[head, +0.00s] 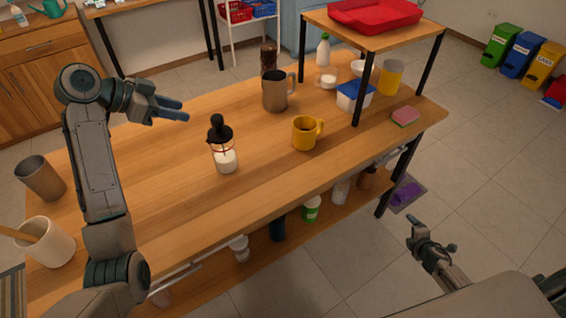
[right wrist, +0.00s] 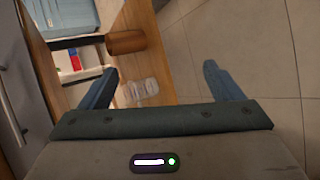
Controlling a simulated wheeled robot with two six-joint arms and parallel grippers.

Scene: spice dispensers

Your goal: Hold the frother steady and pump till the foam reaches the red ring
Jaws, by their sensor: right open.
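The frother (head: 226,160) stands upright on the wooden table, a clear glass vessel with a black lid and knob. White liquid or foam fills its lower part. A thin reddish band shows near its top; foam detail is too small to tell. My left gripper (head: 186,109) is open and empty above the table, to the left of and behind the frother, apart from it. My right gripper (head: 433,233) is open and empty off the table's right front side, over the floor. Its two fingers show in the right wrist view (right wrist: 165,85) with nothing between them.
A yellow mug (head: 305,134) and metal pitcher (head: 275,92) stand right of the frother. A raised shelf (head: 390,38) holds a red tray (head: 374,14). A metal cup (head: 40,177) and white crock (head: 46,243) stand at left. The wood before the frother is clear.

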